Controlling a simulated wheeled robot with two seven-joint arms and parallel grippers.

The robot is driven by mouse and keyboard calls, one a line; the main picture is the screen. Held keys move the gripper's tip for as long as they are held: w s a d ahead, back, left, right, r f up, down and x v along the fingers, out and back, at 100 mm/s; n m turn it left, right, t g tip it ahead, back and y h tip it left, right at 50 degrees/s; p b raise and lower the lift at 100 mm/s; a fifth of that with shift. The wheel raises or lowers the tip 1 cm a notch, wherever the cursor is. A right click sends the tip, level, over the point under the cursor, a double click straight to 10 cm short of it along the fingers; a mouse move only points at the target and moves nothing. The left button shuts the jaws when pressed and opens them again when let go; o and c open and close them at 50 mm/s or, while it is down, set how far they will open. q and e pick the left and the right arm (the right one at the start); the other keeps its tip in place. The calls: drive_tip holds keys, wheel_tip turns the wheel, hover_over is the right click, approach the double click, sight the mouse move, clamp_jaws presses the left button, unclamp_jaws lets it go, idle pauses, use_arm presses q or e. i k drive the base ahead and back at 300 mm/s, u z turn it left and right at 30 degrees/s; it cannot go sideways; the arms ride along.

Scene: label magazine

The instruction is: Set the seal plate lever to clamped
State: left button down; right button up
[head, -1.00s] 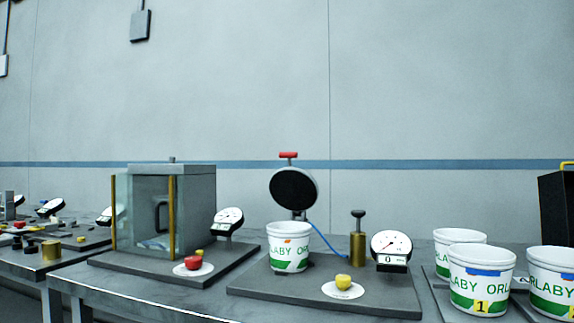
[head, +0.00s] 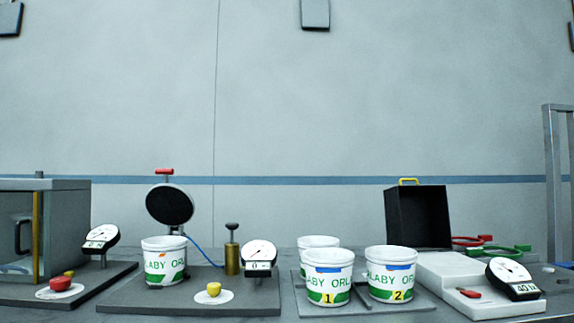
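A round black plate (head: 170,204) stands raised on edge behind a white tub (head: 164,261) on a dark base board (head: 130,303). A red crossbar handle (head: 164,171) sits on a short stem at the plate's top. This looks like the seal plate and its lever. The plate is apart from the tub's rim. A blue hose runs from behind the plate to a brass pump (head: 232,258) with a black knob. A dial gauge (head: 259,255) and a yellow button (head: 214,290) are on the same board. Neither of my grippers is in view.
Left is a grey chamber (head: 62,225) with a red button (head: 60,284). Right are several labelled tubs (head: 327,279) on a tray, an open black box (head: 418,220), a white device (head: 440,270) with a red lever (head: 469,293), and red and green rings (head: 498,250).

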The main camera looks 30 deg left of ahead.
sight(170, 203)
drive_tip(key=z, duration=1.1)
drive_tip(key=k, duration=0.95)
drive_tip(key=u, duration=1.3)
